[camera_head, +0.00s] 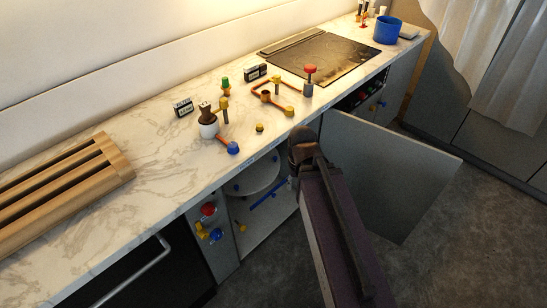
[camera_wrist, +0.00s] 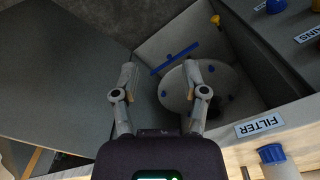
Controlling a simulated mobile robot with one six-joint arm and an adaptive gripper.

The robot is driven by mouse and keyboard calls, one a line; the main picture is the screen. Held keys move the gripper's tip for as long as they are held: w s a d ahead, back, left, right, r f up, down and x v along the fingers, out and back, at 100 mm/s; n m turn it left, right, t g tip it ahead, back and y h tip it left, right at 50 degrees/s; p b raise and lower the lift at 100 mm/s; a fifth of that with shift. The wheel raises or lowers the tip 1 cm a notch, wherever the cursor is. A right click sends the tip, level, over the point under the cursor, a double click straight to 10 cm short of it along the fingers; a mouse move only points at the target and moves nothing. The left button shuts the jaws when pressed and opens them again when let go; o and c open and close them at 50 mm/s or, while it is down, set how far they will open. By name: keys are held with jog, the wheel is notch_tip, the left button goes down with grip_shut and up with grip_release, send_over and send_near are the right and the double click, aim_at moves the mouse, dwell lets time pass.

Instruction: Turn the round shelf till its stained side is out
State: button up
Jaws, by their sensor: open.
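The round shelf (camera_head: 262,178) is a pale grey disc inside the open cabinet under the counter. In the wrist view the disc (camera_wrist: 175,92) carries a few small blue bits. I cannot make out a stain on it. My gripper (camera_wrist: 162,72) is open and empty, its two fingers spread over the cabinet opening. The right finger overlaps the disc in the picture, and the left finger is beyond the disc's left edge. I cannot tell whether either touches it. In the head view my arm hides the fingertips and part of the cabinet's right side.
The grey cabinet door (camera_head: 390,170) stands open to the right. A blue bar (camera_head: 268,194) is inside the cabinet, beside the disc. A panel with red, blue and yellow knobs (camera_head: 208,209) borders it on the left. The marble counter (camera_head: 150,205) edge runs above, with valves and pipes.

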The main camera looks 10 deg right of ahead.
jog(key=shift+o, duration=0.2)
jog(key=shift+o, duration=0.7)
jog(key=shift+a, duration=0.1)
jog(key=n+b, duration=0.5)
jog(key=b, duration=2.3)
send_over(275, 157)
notch_tip(275, 157, down, 28)
jog(key=shift+s+f, duration=0.1)
jog(key=shift+f, duration=0.1)
jog(key=shift+f+b, duration=0.1)
jog(key=shift+b, duration=0.2)
notch_tip(275, 157, down, 7)
jog(key=b, duration=0.7)
jog(key=shift+f, duration=0.15)
